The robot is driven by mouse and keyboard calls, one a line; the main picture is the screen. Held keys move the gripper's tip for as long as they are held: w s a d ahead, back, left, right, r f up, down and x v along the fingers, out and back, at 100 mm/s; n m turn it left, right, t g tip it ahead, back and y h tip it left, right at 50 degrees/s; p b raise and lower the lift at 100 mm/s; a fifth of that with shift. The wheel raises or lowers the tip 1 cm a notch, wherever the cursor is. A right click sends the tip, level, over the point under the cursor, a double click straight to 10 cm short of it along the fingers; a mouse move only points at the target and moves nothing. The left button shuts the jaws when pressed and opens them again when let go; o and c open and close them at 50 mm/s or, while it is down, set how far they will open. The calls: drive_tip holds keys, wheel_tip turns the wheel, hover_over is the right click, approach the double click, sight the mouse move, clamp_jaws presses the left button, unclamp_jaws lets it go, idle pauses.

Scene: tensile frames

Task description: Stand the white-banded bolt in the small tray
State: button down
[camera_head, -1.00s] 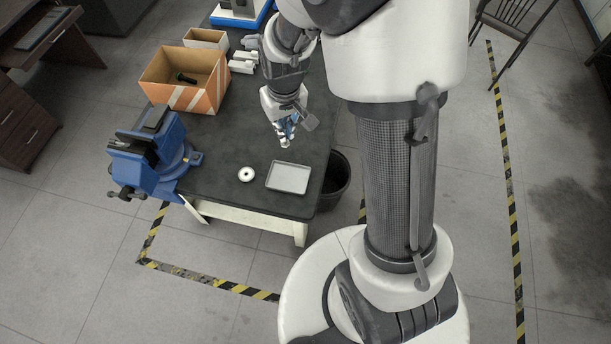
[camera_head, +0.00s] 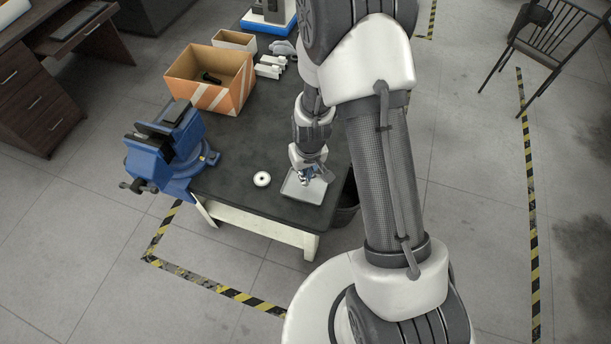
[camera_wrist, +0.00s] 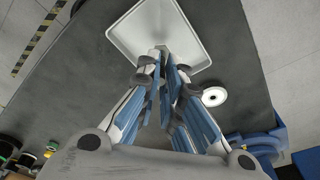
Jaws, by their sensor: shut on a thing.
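The small tray (camera_head: 297,193) is a shallow light-grey square near the table's front right corner; it also shows in the wrist view (camera_wrist: 127,32). My gripper (camera_head: 308,178) is over the tray, pointing down. In the wrist view its fingers (camera_wrist: 163,64) are closed together at the tips, against the near side of the tray. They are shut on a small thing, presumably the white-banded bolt. Only a pale bit shows at the tips, and its band cannot be made out. Whether it touches the tray floor cannot be told. The visible tray floor is empty.
A white ring (camera_head: 262,179) lies left of the tray. A blue vise (camera_head: 170,150) is at the table's left edge. An orange-and-white box (camera_head: 212,80) holding a dark object stands farther back. Pale blocks (camera_head: 270,66) lie beside it. Dark banded pieces (camera_wrist: 27,158) show lower left in the wrist view.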

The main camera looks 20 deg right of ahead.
drive_tip(key=shift+f, duration=0.95)
drive_tip(key=shift+f+b, duration=0.25)
drive_tip(key=shift+b, duration=0.15)
drive_tip(key=c, duration=1.8)
unclamp_jaws()
drive_tip(key=shift+r, duration=0.1)
drive_tip(key=shift+o, duration=0.2)
drive_tip(key=shift+r, duration=0.1)
drive_tip(key=s+r+t+p, duration=0.1)
drive_tip(key=s+r+p, duration=0.15)
drive_tip(key=r, duration=1.15)
drive_tip(key=s+r+p, duration=0.1)
drive_tip(key=s+r, duration=0.3)
drive_tip(key=r, duration=0.9)
drive_tip(key=s+r+t, duration=0.2)
drive_tip(key=s+r, duration=0.9)
drive_tip(key=s, duration=0.3)
drive_tip(key=shift+s+r+m, duration=0.15)
drive_tip(key=shift+s+m, duration=0.15)
drive_tip(key=shift+m, duration=0.1)
